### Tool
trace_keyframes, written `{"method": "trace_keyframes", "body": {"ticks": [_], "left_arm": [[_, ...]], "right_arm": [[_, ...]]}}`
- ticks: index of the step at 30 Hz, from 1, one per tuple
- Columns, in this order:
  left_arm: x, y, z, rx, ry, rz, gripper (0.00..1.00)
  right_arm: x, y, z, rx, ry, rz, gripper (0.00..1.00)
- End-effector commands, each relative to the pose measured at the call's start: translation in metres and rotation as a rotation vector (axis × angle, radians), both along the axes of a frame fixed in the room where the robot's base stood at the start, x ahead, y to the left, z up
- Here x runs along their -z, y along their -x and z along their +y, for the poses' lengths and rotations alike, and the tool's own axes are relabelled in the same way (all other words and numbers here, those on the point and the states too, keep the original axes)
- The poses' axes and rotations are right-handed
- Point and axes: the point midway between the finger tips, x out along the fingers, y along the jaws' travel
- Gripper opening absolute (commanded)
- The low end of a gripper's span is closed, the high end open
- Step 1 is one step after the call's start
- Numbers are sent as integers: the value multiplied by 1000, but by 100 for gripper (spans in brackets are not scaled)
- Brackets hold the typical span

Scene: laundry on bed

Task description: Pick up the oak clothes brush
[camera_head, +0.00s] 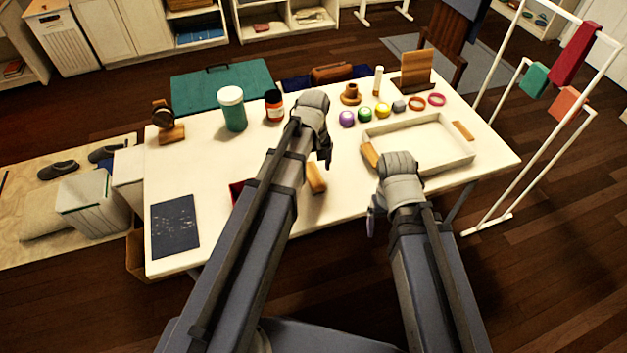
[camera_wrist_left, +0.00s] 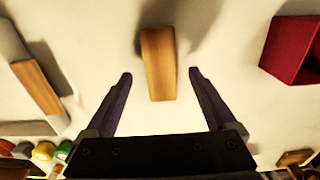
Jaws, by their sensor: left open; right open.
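The oak clothes brush (camera_head: 316,178) looks like a plain tan wooden block lying on the white table, partly hidden by my left arm in the head view. In the left wrist view the brush (camera_wrist_left: 158,62) lies lengthwise, with its near end between the fingertips of my left gripper (camera_wrist_left: 160,76). That gripper is open, with a gap on both sides of the brush. In the head view my left gripper (camera_head: 325,157) is just beyond the brush. My right gripper (camera_head: 372,215) is open at the table's front edge, right of the brush; its fingers are partly hidden.
A white tray (camera_head: 432,170) with wooden handles stands to the right. A red box (camera_head: 236,188) is left of the brush, partly behind my left arm.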

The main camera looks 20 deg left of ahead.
Motion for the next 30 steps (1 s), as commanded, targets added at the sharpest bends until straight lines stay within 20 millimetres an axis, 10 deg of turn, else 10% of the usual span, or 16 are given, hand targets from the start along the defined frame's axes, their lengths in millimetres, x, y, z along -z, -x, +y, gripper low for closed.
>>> {"method": "trace_keyframes", "body": {"ticks": [7, 17, 30], "left_arm": [[36, 1, 1, 0, 0, 0, 90], [38, 1, 1, 0, 0, 0, 90], [38, 1, 1, 0, 0, 0, 40]], "right_arm": [[36, 0, 0, -1, 0, 0, 84], [38, 0, 0, -1, 0, 0, 84], [38, 0, 0, -1, 0, 0, 84]]}}
